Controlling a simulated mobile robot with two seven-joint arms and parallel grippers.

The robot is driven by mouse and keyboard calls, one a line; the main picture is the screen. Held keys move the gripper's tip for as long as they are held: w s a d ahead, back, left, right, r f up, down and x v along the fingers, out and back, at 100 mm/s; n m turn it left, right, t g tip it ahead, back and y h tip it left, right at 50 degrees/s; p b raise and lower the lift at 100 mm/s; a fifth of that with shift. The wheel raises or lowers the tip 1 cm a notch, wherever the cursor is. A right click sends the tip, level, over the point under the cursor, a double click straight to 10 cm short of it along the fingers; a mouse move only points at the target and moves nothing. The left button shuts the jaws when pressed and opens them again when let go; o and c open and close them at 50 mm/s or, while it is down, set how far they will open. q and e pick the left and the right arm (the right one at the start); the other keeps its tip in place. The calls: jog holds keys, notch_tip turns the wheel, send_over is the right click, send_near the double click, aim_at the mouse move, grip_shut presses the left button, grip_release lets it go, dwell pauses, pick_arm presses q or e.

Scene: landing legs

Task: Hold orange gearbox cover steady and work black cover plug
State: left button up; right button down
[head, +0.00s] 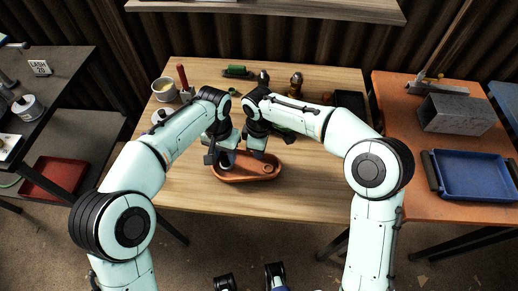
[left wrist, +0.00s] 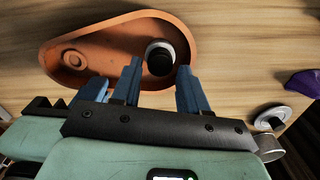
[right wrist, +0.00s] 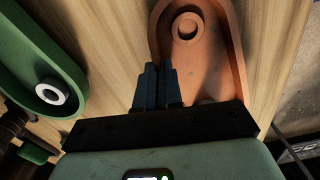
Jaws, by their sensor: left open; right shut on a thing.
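The orange gearbox cover (head: 262,178) lies on the wooden table; it also shows in the left wrist view (left wrist: 110,50) and right wrist view (right wrist: 217,70). The black cover plug (left wrist: 160,64) sits at a pale ring near the cover's wide end. My left gripper (left wrist: 159,69) is open, with its blue fingers on either side of the plug; I cannot tell whether they touch it. In the head view my left gripper (head: 221,158) hides most of the plug. My right gripper (right wrist: 160,68) is shut on the cover's side wall, near the narrow end with the round boss.
A green housing (right wrist: 45,85) lies close to my right gripper. A bowl (head: 164,88), a red-handled tool (head: 183,80) and several small items stand along the back of the table. The table's front is clear. A blue tray (head: 472,172) lies on the right-hand table.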

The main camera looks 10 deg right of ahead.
pick_arm(q)
jog(key=shift+f, duration=0.9)
grip_shut()
jog(key=shift+r, duration=0.35)
jog(key=shift+r, duration=2)
